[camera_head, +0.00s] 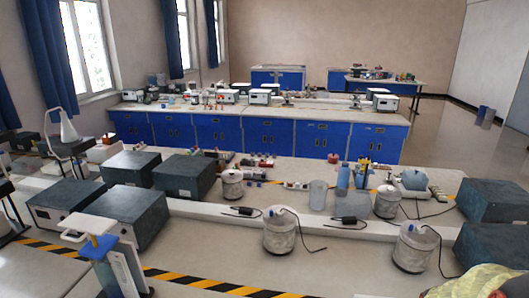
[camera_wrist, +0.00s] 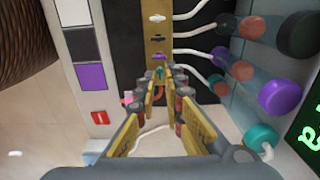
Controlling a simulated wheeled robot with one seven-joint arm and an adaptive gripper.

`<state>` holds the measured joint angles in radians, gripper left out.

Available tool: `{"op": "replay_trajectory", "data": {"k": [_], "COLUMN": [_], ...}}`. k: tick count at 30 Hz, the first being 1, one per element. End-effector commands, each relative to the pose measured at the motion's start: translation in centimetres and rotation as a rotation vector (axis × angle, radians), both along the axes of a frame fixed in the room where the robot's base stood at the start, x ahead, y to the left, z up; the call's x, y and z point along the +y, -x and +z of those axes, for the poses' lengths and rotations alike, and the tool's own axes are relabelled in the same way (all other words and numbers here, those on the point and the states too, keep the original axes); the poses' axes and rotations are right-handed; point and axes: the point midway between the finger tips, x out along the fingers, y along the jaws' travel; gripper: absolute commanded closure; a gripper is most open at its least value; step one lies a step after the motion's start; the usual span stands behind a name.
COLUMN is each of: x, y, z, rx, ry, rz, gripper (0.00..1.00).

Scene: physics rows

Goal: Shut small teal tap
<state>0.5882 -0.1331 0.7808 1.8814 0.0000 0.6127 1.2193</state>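In the wrist view, a vertical brass strip (camera_wrist: 157,50) on a dark panel carries small taps in a column. Whether either fingertip touches the tap cannot be told. The tap's handle is partly hidden, so its turn is unclear. I cannot make out my gripper or this tap in the head view.
White hoses run from the strip to round ends at the right, including a large teal one (camera_wrist: 262,137) and a purple one (camera_wrist: 280,97). A brown ribbed object (camera_wrist: 25,40) stands at upper left. The head view shows lab benches with dark boxes (camera_head: 132,168) and grey pots (camera_head: 279,233).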

Motion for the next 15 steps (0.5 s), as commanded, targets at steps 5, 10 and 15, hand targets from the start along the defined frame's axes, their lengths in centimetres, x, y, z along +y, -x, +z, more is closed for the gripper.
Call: {"op": "replay_trajectory", "data": {"k": [5, 10, 15], "x": [0.00, 0.00, 0.00], "y": [0.00, 0.01, 0.01], "z": [-0.05, -0.32, -0.64], "rx": [0.000, 0.000, 0.000], "ry": [0.000, 0.000, 0.000], "rz": [0.000, 0.000, 0.000], "gripper": [0.90, 0.90, 0.90]}}
